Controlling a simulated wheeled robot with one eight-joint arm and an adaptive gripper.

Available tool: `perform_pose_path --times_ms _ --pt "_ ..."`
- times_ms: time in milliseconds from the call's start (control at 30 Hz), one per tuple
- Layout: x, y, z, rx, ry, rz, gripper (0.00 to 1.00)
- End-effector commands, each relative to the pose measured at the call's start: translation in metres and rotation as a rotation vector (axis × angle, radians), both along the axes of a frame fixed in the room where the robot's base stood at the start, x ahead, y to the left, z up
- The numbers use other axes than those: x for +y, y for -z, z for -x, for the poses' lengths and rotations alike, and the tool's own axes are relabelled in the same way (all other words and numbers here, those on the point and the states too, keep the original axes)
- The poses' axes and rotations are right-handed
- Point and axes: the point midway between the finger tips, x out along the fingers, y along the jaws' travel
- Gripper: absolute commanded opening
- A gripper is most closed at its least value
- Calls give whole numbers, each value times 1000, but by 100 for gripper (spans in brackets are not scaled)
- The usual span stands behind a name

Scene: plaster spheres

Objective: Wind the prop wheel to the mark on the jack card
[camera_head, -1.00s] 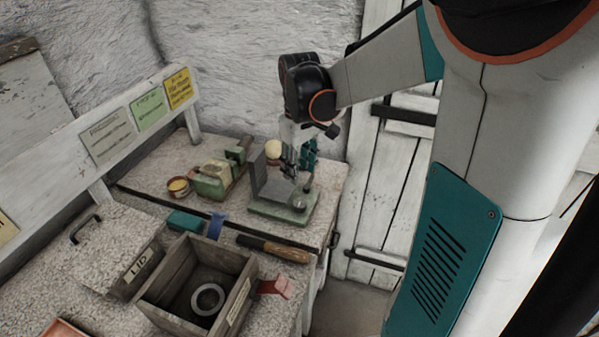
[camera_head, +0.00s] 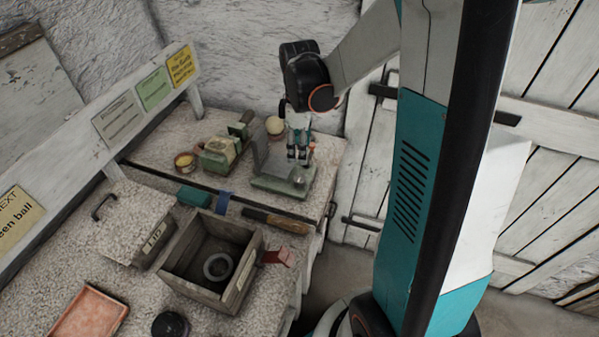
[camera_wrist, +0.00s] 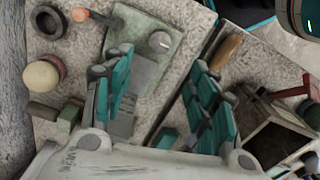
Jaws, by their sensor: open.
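A device with a green base plate (camera_head: 272,187), an upright grey plate and a round grey knob (camera_head: 298,178) stands at the back right of the bench. I take it for the jack and its wheel. In the wrist view the knob (camera_wrist: 160,42) sits on the green plate (camera_wrist: 147,68), beyond my fingers, with a red-tipped rod (camera_wrist: 80,15) at its side. My gripper (camera_head: 298,158) points down over the device; its open, empty fingers (camera_wrist: 160,82) stand apart, not visibly touching the knob. Yellow (camera_head: 181,67), green (camera_head: 154,90) and grey (camera_head: 119,119) cards hang behind; which is the jack card is unclear.
A cream ball (camera_head: 275,125) and a green vice-like tool (camera_head: 220,152) stand close by. A wooden-handled tool (camera_head: 275,220), an open wooden box (camera_head: 245,285) with a ring inside, a lid (camera_head: 120,225) and a red tray (camera_head: 88,315) lie nearer.

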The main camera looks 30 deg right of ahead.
Motion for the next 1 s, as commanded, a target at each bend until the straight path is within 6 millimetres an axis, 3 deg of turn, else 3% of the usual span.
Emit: perform_pose_path --times_ms 400,600,800,1000 --pt "0 82 0 0 3 0 53" --pt "0 112 -1 0 3 0 53" --pt "0 126 0 0 3 0 53" --pt "0 127 0 0 3 0 53"
